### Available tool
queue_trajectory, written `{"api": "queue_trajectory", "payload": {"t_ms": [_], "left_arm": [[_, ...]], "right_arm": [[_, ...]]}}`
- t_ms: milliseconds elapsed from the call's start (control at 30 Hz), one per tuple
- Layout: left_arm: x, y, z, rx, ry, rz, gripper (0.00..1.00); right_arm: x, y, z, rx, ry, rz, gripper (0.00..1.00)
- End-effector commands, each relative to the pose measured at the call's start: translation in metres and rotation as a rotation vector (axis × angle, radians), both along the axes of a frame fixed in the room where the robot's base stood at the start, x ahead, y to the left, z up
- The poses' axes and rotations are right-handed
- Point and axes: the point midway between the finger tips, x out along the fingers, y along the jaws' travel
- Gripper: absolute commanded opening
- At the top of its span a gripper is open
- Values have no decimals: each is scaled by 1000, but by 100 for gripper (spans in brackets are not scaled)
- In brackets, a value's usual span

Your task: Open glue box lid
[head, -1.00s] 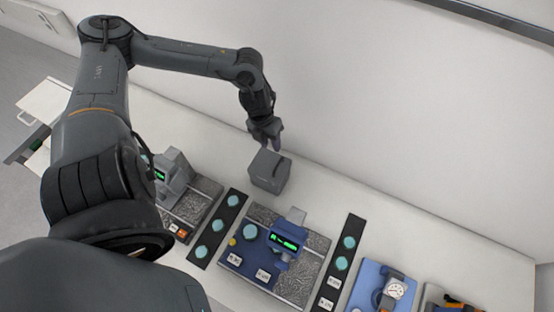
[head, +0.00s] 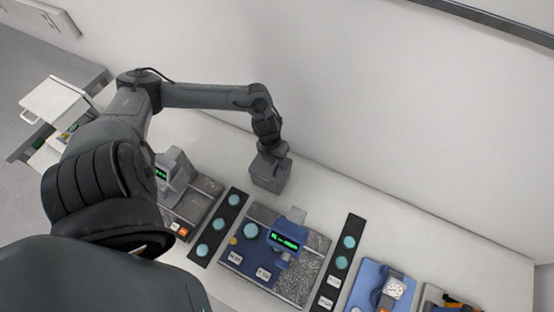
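A small dark grey box (head: 268,181), which I take to be the glue box, stands on the white bench near the back wall. Its near sides show, while most of its top is hidden by my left gripper. My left gripper (head: 270,158) points down onto the top of the box, at or just above its lid. Its fingers blend with the grey box, so I cannot tell whether they are open, shut or touching. No raised lid shows. My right gripper is not in view.
A blue instrument with a green display (head: 286,241) stands in front of the box, between two black strips with teal discs (head: 220,225) (head: 342,263). A grey instrument (head: 174,172) is to the left. A dial gauge (head: 396,289) is at the right. Bench along the wall right of the box is clear.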

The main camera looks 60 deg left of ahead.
Motion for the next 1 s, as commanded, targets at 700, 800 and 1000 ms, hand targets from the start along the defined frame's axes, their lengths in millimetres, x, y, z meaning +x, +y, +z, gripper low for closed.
{"api": "queue_trajectory", "payload": {"t_ms": [700, 800, 1000], "left_arm": [[0, 0, 0, 1, -1, 0, 0], [0, 0, 0, 1, -1, 0, 0], [0, 0, 0, 1, -1, 0, 0]], "right_arm": [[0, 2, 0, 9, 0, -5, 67], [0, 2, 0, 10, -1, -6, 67], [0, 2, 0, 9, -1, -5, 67]]}}
